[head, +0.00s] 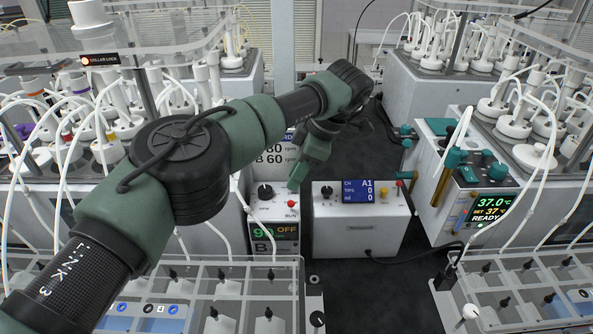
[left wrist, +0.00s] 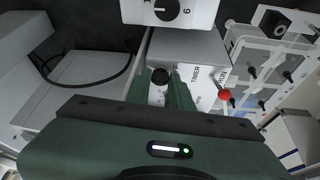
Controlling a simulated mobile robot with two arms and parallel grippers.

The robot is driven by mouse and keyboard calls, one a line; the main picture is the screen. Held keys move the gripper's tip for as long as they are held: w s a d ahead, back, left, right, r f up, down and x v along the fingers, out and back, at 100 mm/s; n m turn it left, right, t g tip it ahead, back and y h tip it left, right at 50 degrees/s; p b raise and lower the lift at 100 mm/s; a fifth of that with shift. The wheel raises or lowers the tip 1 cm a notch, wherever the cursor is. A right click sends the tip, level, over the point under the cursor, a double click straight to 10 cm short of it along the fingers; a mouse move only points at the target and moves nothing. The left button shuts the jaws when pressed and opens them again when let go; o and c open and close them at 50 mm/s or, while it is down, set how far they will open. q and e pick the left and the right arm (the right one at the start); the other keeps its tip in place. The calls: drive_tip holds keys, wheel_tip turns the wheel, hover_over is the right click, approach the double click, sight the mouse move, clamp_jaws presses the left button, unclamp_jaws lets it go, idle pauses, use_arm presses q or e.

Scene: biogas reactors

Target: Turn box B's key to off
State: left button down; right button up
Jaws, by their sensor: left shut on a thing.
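Box B (head: 261,213) is a small white box in the middle of the head view. Its front display (head: 285,231) reads 90 and OFF above the letter B. My left gripper (head: 294,186) reaches down to the box's right part from behind. It is shut on box B's key, which the fingers mostly hide in the head view. In the left wrist view a dark round piece (left wrist: 160,76) shows at the green fingertips. The key's angle cannot be read. My right gripper is not in view.
A white box (head: 360,235) with a blue screen stands just right of box B. Trays (head: 215,300) with black taps fill the front. The dark floor (head: 390,300) between the racks is bare apart from a cable. My left arm hides much of the left side.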

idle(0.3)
use_arm(q)
drive_tip(key=c, duration=1.5)
unclamp_jaws()
drive_tip(key=shift+o, duration=1.2)
drive_tip(key=shift+s+a+r, duration=0.1)
drive_tip(key=shift+r, duration=0.05)
